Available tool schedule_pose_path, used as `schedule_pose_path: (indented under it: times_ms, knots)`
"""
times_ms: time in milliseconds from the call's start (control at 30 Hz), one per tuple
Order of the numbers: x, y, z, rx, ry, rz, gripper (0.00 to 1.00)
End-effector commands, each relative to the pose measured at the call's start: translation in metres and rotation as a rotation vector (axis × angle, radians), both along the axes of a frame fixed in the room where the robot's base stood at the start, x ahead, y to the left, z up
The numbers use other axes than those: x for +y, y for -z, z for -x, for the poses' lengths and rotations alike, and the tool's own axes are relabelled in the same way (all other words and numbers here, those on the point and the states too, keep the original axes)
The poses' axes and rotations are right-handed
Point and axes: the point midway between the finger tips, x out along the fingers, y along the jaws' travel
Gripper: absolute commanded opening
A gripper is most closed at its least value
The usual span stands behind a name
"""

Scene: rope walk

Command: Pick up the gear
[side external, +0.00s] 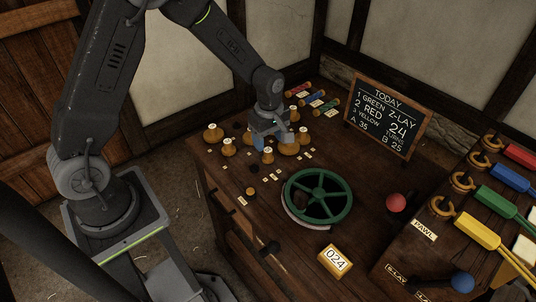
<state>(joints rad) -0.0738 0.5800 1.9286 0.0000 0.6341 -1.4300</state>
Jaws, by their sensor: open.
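A green spoked wheel (346,196), the only gear-like thing I can make out, lies on the wooden bench in the side external view. It rests over a pale round rim, and a dark shape shows between its spokes. My gripper (273,146) is open and points down, to the upper left of the green wheel and apart from it. Its bluish fingertips are low among several brass knobbed weights (213,134). I cannot tell whether the fingers touch any of them.
A chalkboard (388,115) stands behind. Coloured spools (299,89) lie at the back. A raised rack (440,225) with coloured handles fills the right.

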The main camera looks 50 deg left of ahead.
Motion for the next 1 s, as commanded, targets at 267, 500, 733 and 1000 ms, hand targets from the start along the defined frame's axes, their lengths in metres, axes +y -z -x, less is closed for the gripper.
schedule_pose_path:
  times_ms: [267, 500, 733, 1000]
  knots:
    - [-0.001, 0.026, 0.005, 0.005, 0.001, 0.001, 0.61]
    - [-0.002, 0.055, 0.005, 0.000, 0.001, 0.000, 0.61]
    - [-0.001, 0.057, 0.005, -0.001, 0.001, 0.000, 0.61]
    - [-0.001, 0.057, 0.005, -0.001, 0.001, 0.000, 0.39]
